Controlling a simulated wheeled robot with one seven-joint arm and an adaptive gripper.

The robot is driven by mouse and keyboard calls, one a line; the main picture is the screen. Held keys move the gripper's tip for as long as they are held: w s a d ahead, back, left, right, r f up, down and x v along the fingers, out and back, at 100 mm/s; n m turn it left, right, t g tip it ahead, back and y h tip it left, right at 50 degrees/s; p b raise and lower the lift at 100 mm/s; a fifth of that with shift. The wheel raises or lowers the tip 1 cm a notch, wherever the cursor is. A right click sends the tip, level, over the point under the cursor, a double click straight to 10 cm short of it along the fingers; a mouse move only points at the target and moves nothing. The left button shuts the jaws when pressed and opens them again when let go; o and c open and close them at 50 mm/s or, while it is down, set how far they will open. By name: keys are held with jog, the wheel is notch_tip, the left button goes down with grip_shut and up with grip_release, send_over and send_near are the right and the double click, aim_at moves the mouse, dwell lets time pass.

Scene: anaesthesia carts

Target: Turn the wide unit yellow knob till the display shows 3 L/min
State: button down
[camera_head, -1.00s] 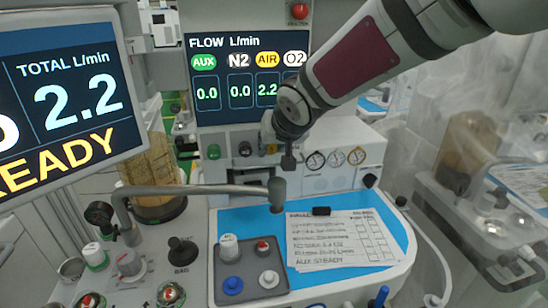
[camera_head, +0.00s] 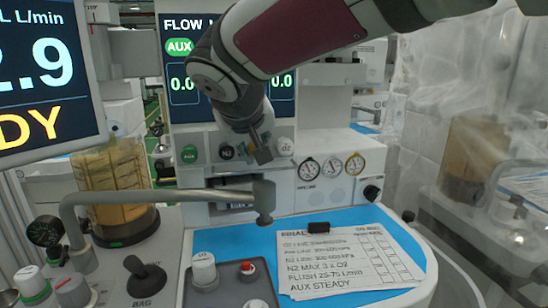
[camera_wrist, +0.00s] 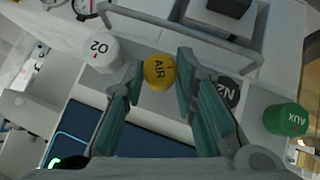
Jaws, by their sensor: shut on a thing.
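The yellow AIR knob (camera_wrist: 158,72) sits between the two fingers of my gripper (camera_wrist: 160,66) in the wrist view, and the gripper is shut on it. In the head view my gripper (camera_head: 260,150) is at the knob row under the flow screen (camera_head: 184,70), and hides most of the yellow knob. My arm covers the middle of this screen; AUX shows 0.0 and the rightmost reading shows 0.0, while the AIR reading is hidden. The total-flow display (camera_head: 45,75) at the left is cut by the picture edge and reads about 2.9 L/min.
The white O2 knob (camera_wrist: 101,52), black N2 knob (camera_wrist: 229,92) and green AUX knob (camera_wrist: 286,119) flank the yellow one. A grey bent pipe (camera_head: 160,193) crosses below. Papers (camera_head: 345,262) lie on the blue worktop (camera_head: 398,227). Three gauges (camera_head: 332,167) are to the right.

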jog(key=shift+f+n+h+b, duration=0.1)
jog(key=shift+n+h+b, duration=0.2)
jog(key=shift+h+b, duration=0.35)
jog(key=c, duration=1.6)
grip_release()
jog(key=shift+o, duration=0.2)
jog(key=shift+y+p, duration=0.3)
jog(key=shift+y, duration=0.05)
jog(key=y+p, duration=0.1)
jog(key=p, duration=0.1)
jog(key=m+y+p, duration=0.1)
jog(key=p, duration=0.2)
jog(key=m+y+p, duration=0.1)
jog(key=p, duration=0.2)
jog(key=shift+d+r+g, duration=0.25)
jog(key=shift+r+g, duration=0.05)
jog(key=shift+g, duration=0.1)
jog(key=y+p, duration=0.1)
jog(key=p, duration=0.3)
jog(key=m+y+p, duration=0.1)
jog(key=p, duration=0.4)
jog(key=g+y+p, duration=0.1)
jog(key=p, duration=0.3)
jog(key=shift+d+f+m, duration=0.1)
jog(key=shift+d+m, duration=0.15)
jog(key=shift+m, duration=0.15)
